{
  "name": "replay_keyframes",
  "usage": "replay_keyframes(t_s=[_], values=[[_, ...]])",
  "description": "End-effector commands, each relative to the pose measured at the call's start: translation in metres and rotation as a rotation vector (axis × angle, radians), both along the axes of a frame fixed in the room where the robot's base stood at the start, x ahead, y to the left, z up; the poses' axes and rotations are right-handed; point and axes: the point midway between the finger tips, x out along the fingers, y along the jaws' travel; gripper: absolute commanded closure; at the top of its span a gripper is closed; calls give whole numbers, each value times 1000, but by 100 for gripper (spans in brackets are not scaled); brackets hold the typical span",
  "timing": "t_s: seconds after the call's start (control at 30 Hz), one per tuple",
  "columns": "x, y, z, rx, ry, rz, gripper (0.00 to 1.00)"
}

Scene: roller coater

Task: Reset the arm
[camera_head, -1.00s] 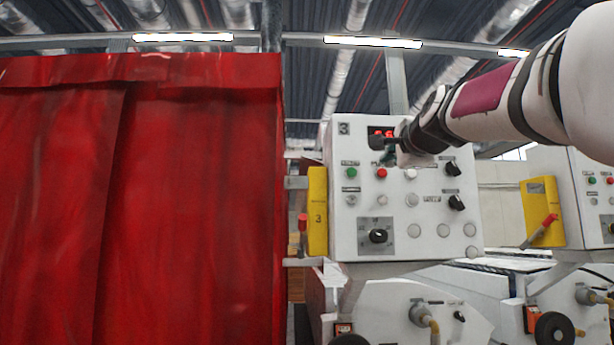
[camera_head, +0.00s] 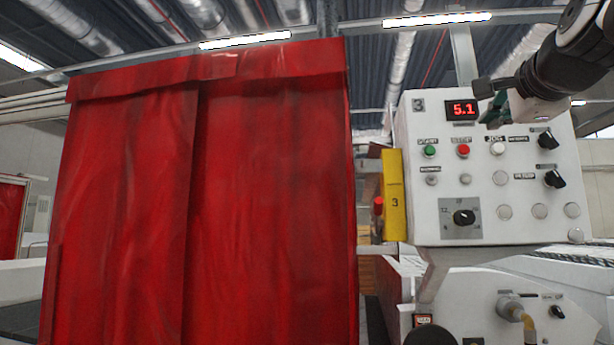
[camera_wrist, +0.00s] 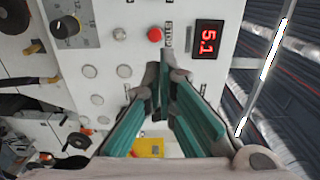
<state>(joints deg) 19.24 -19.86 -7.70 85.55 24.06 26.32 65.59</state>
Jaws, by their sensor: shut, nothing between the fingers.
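My gripper (camera_head: 492,112) is at the upper right in the head view, in front of the upper part of the white control panel (camera_head: 408,165). In the wrist view, my gripper (camera_wrist: 165,75) shows its teal fingers drawn together at the tips, with nothing between them. The panel carries a red display (camera_head: 462,110) reading 5.1, which also shows in the wrist view (camera_wrist: 207,38). A green button (camera_head: 430,151), a red button (camera_head: 463,151) and a white button (camera_head: 497,148) sit in a row below it. My gripper overlaps the panel in view; I cannot tell the exact gap.
A large red curtain (camera_head: 270,200) fills the left and middle. Black knobs (camera_head: 555,179) stick out on the panel's right side. A white machine body (camera_head: 480,290) lies below.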

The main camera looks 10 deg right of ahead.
Motion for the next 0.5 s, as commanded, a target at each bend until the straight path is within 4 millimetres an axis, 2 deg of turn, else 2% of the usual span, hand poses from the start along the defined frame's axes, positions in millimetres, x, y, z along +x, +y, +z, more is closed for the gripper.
replay_keyframes(t_s=[0.5], values=[[1, 2, -3, -6, 9, 4, 100]])
